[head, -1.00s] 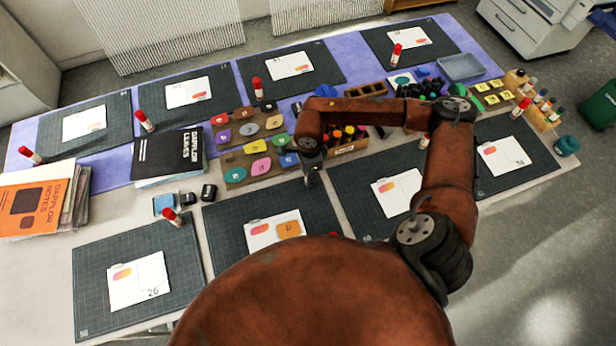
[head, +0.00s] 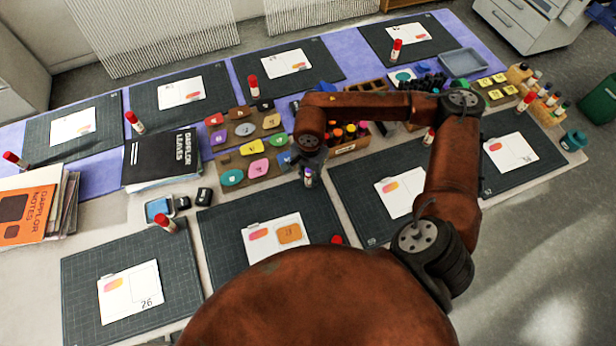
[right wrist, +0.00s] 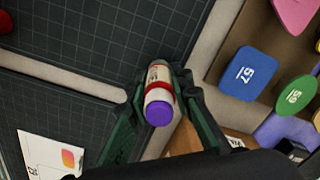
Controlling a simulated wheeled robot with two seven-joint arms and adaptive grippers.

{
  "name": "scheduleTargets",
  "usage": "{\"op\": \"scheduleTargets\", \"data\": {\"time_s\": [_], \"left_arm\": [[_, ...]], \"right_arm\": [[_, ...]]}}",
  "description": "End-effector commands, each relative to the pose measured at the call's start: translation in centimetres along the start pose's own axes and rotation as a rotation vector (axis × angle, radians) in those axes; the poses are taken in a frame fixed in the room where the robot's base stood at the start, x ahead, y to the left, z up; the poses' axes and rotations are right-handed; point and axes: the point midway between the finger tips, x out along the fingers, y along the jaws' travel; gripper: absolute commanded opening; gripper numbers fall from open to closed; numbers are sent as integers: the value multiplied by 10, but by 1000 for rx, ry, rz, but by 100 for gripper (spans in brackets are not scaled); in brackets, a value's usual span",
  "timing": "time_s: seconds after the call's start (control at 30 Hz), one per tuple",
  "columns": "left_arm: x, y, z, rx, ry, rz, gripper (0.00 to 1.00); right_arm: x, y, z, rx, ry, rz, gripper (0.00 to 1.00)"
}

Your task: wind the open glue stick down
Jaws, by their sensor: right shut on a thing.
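The open glue stick (right wrist: 158,96) has a white printed barrel, a red band and a purple end that faces the camera in the right wrist view. In the head view it shows small (head: 308,180), at the back right edge of a dark mat. My right gripper (head: 309,167) is shut on it; in the right wrist view its green-black fingers (right wrist: 161,86) close on both sides of the barrel. My left gripper is not in view.
A dark cutting mat (head: 222,222) with a card (head: 275,237) lies in front. A wooden board (head: 228,164) of coloured tags and a box of bottles (head: 345,145) stand close behind.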

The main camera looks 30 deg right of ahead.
Motion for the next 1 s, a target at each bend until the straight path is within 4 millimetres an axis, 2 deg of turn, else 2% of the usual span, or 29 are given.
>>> {"op": "scheduleTargets", "data": {"time_s": [0.3, 0.47, 0.7, 1.0], "left_arm": [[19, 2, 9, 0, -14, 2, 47], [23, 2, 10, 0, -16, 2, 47], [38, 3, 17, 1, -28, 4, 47], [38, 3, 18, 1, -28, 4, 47]], "right_arm": [[4, -1, 0, -276, -1, 1, 1], [3, -1, 0, -347, 0, 0, 1], [3, -2, 0, -584, 0, 1, 1], [0, -1, 1, -632, 0, 0, 1]]}}
